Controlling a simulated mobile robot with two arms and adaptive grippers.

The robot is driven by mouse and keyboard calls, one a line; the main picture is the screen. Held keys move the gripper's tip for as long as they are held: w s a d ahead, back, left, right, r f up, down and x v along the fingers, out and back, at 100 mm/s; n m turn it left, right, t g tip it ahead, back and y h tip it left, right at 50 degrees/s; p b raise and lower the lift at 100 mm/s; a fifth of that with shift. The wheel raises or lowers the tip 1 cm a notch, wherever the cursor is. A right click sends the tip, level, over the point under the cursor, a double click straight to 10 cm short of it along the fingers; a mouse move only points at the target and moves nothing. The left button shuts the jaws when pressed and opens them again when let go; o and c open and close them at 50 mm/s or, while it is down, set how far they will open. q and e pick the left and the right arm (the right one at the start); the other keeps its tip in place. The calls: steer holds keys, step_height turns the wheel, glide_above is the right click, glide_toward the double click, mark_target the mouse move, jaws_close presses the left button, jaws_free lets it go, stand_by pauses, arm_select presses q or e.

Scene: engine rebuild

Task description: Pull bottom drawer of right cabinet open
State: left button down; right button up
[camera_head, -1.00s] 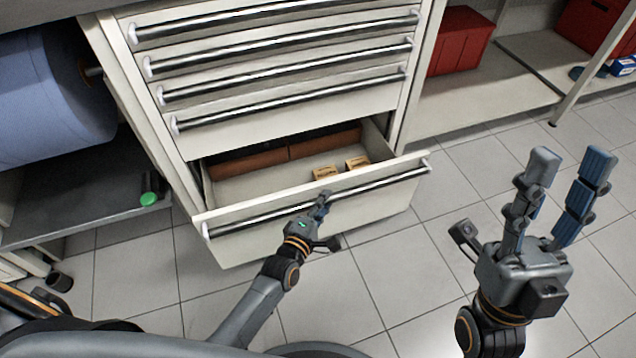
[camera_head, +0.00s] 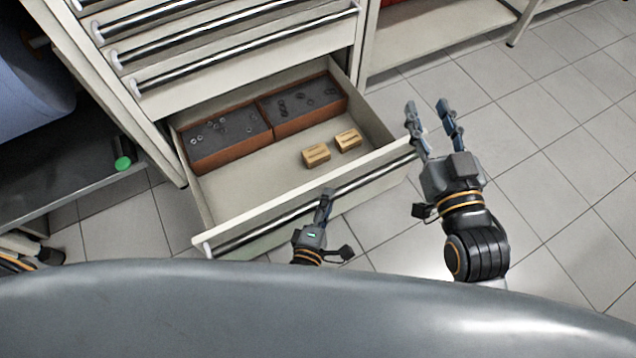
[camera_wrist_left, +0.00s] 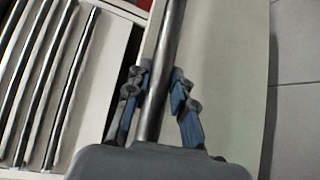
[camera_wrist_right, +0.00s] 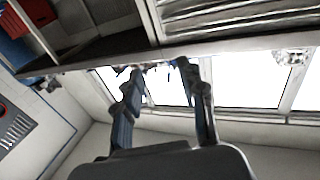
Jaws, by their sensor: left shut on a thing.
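The cabinet's bottom drawer (camera_head: 230,190) is pulled well out in the head view. Its long metal handle (camera_head: 372,181) runs along the top of the white front panel. My left gripper (camera_head: 325,200) is at the middle of this handle. In the left wrist view the handle bar (camera_wrist_left: 160,90) passes between the two blue-padded fingers of the left gripper (camera_wrist_left: 157,110), which is shut on it. My right gripper (camera_head: 434,122) is raised, open and empty, beside the drawer's right end; its spread fingers also show in the right wrist view (camera_wrist_right: 163,85).
Inside the drawer are two brown boxes with dark tops (camera_head: 225,138) (camera_head: 303,104) and two small tan boxes (camera_head: 316,155) (camera_head: 347,140). Shut drawers (camera_head: 240,50) are above. Tiled floor (camera_head: 560,170) is free at right.

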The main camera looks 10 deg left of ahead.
arm_select(q)
steer(key=shift+s+d, duration=0.45)
steer(key=shift+s, duration=0.25)
steer(key=c, duration=1.1)
jaws_free()
steer(key=v, duration=1.2)
